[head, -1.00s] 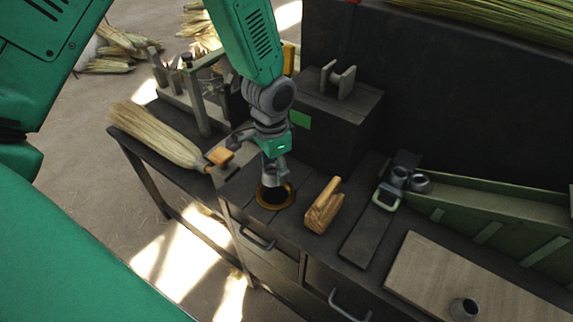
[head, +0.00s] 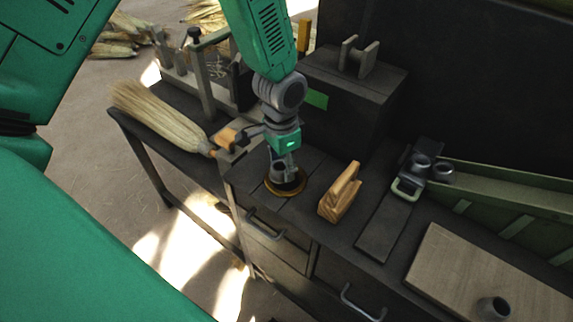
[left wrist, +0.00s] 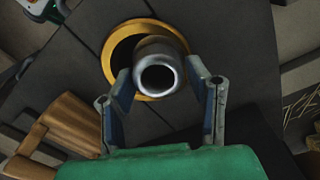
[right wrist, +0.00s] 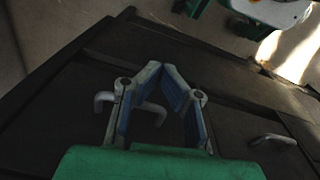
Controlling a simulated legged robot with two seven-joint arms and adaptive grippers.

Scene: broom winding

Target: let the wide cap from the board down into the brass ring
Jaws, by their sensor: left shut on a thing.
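My left gripper (head: 284,165) is shut on the wide cap, a grey metal cup shape with a dark round opening. The cap (left wrist: 158,68) sits between the two fingertips in the left wrist view. In the head view it is right at the brass ring (head: 300,188), partly covered by the fingers. In the left wrist view the ring (left wrist: 111,58) shows around the cap's far and left side; how deep the cap sits is unclear. My right gripper (right wrist: 161,72) is empty, its fingers leaning together with a gap between them. The board (head: 450,260) lies at lower right.
Another grey cup (head: 494,308) stands on the board. A wooden block (head: 340,195) stands just right of the ring. A broom (head: 165,118) lies to the left. A dark box (head: 350,95) is behind.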

